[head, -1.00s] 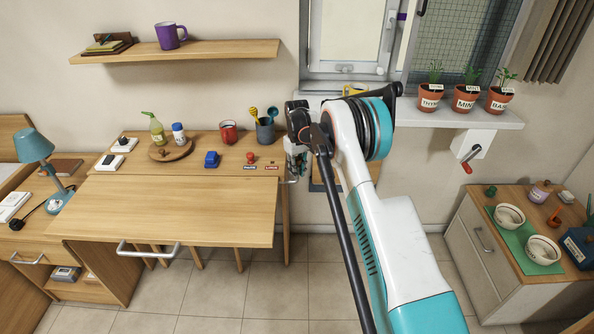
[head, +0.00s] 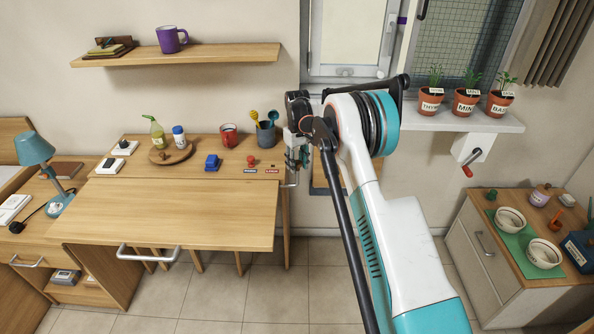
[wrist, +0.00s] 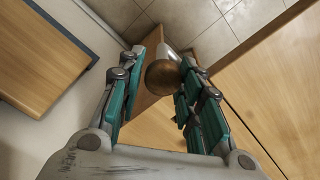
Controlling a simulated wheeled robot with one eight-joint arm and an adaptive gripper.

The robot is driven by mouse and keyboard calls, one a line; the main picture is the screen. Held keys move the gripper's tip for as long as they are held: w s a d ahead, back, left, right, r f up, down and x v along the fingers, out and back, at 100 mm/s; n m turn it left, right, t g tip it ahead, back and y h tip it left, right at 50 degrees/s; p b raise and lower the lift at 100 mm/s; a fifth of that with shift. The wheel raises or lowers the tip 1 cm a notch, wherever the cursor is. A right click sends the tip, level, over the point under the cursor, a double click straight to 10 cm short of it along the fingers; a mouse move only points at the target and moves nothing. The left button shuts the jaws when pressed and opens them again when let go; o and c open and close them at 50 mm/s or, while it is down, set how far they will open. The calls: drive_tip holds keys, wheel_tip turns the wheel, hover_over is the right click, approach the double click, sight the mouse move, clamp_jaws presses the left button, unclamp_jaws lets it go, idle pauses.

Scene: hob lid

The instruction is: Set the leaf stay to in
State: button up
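The drop-leaf table (head: 180,210) stands at left with its leaf raised level. A small metal piece (head: 291,184) shows at the table's right edge, below my gripper (head: 298,158); it may belong to the leaf stay. In the wrist view a round brass-coloured knob (wrist: 163,77) lies between the fingertips of my gripper (wrist: 163,68). My gripper is open around the knob, with a clear gap on the left finger's side. The knob looks close to the right finger; whether they touch I cannot tell. The stay's bar and pivot are mostly hidden.
A blue label (head: 250,170) and a red label (head: 271,170) lie near the table's right edge. A red-topped stamp (head: 251,161), a red mug (head: 228,135) and a utensil cup (head: 266,134) stand close to my gripper. Floor in front is clear.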

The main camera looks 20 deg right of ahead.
wheel_tip(320, 180, up, 8)
drive_tip(key=shift+f, duration=0.1)
idle(0.4)
drive_tip(key=s+a+r+m+t, duration=0.1)
drive_tip(key=s+a+r+t, duration=0.2)
drive_tip(key=s+r, duration=1.3)
drive_tip(key=s+a+r+m+t, duration=0.1)
drive_tip(key=s+r, duration=0.2)
drive_tip(key=s, duration=0.3)
drive_tip(key=s+a+r, duration=0.1)
drive_tip(key=s+r, duration=0.3)
drive_tip(key=s, duration=0.3)
drive_tip(key=s+a+f+t, duration=0.1)
drive_tip(key=s+f, duration=0.2)
drive_tip(key=s, duration=0.6)
drive_tip(key=s+f+m+t, duration=0.1)
drive_tip(key=s+f, duration=0.3)
drive_tip(key=s, duration=0.6)
drive_tip(key=shift+a+t, duration=0.35)
drive_tip(key=shift+t, duration=0.25)
